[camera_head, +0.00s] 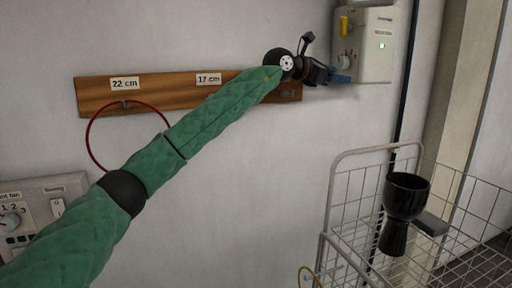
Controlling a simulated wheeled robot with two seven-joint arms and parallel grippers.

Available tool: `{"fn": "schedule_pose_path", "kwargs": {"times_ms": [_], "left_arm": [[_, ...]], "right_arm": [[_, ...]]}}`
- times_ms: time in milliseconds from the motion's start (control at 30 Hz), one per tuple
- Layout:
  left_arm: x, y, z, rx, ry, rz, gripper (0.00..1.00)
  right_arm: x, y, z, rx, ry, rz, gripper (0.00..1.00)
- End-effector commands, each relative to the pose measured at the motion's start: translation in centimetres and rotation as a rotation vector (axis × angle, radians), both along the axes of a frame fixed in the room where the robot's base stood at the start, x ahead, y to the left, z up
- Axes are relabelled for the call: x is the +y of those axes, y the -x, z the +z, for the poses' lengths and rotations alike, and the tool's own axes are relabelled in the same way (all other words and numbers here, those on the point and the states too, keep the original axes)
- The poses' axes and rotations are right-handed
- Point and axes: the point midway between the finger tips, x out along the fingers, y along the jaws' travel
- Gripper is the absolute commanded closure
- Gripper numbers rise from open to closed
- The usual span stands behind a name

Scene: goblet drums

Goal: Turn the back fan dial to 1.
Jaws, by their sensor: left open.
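A panel (40,192) at the lower left carries a dial (10,222) with numbers 1, 2 and 3 and a label ending in "nt fan", cut by the picture edge. A pale wall box (372,66) at the upper right has a small round knob (345,60) low on its left face. I cannot read any back fan label. My left arm reaches up to the right across the view. My left gripper (341,77), with blue fingertips, is open just below that knob, at the box's lower left. I cannot tell whether it touches the box. My right gripper is not in view.
A wooden board (95,95) labelled 22 cm and 17 cm is on the wall, with a red hoop (89,135) hanging from it. A wire cart (345,180) with a black goblet drum (405,195) stands at the lower right. A yellow part (347,26) is on the wall box.

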Motion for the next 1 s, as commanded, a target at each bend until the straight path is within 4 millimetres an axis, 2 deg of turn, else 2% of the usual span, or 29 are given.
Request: {"fn": "schedule_pose_path", "kwargs": {"times_ms": [33,200,467,767,1000], "left_arm": [[-0.4,0.5,-1.4,0.038,0.06,-0.025,0.41],[-0.8,2.2,-3.9,0.148,0.251,-0.084,0.41],[0.2,4.1,-7.6,0.334,0.551,-0.14,0.41],[4.2,5.3,-12.5,0.585,0.933,-0.141,0.41],[8.8,5.6,-17.5,0.79,1.237,-0.091,0.41]], "right_arm": [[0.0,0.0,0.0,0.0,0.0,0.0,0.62],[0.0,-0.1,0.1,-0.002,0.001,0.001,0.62],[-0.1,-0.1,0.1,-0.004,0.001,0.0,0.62],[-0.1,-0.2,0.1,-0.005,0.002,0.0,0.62],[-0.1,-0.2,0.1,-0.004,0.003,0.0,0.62]]}}
